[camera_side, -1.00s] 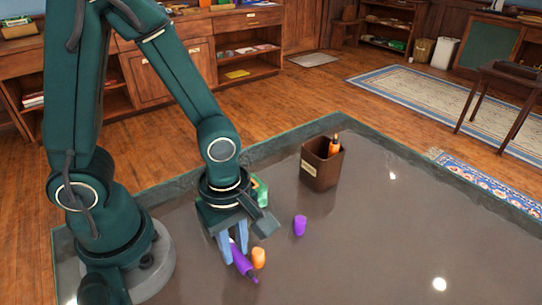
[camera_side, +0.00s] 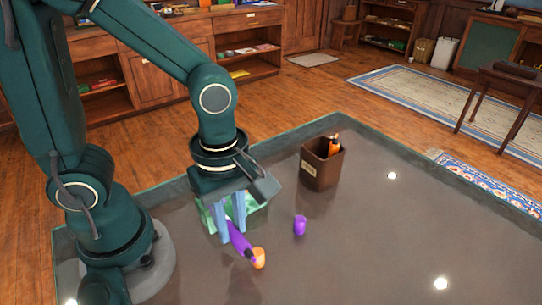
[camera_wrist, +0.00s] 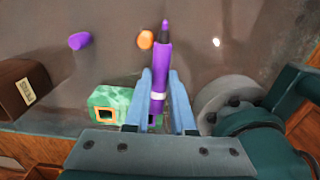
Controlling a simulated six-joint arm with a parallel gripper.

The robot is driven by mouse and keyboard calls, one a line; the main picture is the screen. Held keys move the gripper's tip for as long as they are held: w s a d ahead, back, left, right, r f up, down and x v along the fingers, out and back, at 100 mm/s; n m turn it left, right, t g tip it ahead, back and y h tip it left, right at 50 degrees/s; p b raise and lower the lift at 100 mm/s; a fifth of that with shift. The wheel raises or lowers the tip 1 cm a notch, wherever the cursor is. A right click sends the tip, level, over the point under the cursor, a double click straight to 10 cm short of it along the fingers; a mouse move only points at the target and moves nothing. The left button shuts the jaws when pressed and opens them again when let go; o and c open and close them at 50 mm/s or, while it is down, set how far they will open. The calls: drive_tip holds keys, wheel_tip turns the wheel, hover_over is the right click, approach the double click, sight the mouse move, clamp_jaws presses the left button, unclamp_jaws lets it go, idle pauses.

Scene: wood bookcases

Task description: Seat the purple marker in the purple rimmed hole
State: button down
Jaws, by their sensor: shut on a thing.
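My gripper (camera_side: 232,231) is shut on the purple marker (camera_side: 239,242). In the wrist view the marker (camera_wrist: 163,55) lies between the two blue fingers (camera_wrist: 160,78), its dark tip pointing away from the palm. In the side view it slants down to the right, its tip end overlapping the orange cap in the picture. A green block (camera_side: 259,189) stands behind the gripper and is partly hidden by it. The wrist view shows the block (camera_wrist: 112,96) left of the fingers, with an orange-rimmed hole (camera_wrist: 103,115). I cannot make out a purple rim clearly.
A purple cap (camera_side: 300,225) stands right of the gripper. An orange cap (camera_side: 259,258) is near the marker's tip. A brown cup (camera_side: 320,168) holding an orange item (camera_side: 334,146) stands towards the back edge. The table's right side is clear.

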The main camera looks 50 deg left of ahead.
wheel_tip(320, 180, up, 3)
drive_tip(key=shift+r, duration=0.1)
drive_tip(key=shift+a+r, duration=0.1)
drive_tip(key=shift+r, duration=0.05)
drive_tip(key=shift+w+a+r, duration=0.1)
drive_tip(key=shift+w+a, duration=0.05)
drive_tip(key=shift+a, duration=0.1)
drive_tip(key=w+a+r+m, duration=0.6)
drive_tip(key=w+a+m, duration=0.25)
drive_tip(key=m, duration=0.35)
drive_tip(key=n, duration=1.2)
hover_over(232, 228)
wheel_tip(232, 228, down, 6)
drive_tip(key=shift+a+r, duration=0.1)
drive_tip(key=shift+s+d, duration=0.1)
drive_tip(key=shift+d, duration=0.1)
